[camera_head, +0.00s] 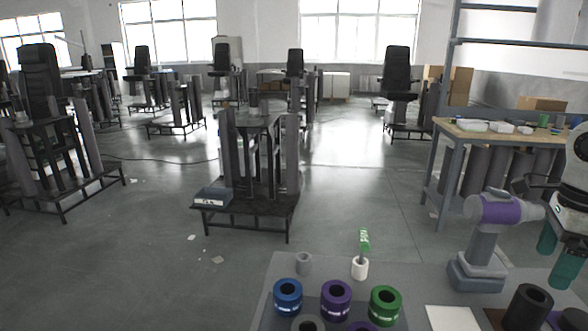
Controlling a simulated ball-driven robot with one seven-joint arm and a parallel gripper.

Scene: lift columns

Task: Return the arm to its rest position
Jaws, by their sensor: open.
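My gripper (556,268) is at the right edge of the view, with two teal fingers pointing down. The fingers are apart and I see nothing between them. The black and white wrist above it is partly cut off by the frame's edge. The gripper hangs above the right part of this surface, over a black hollow cylinder (527,306).
Blue (288,296), purple (336,299) and green (385,305) ringed cylinders stand at the front. A white cup (360,268) holds a green-topped item. A wooden-topped workbench (470,128) stands behind the arm. A lift column frame (262,170) stands mid-floor, with open floor around it.

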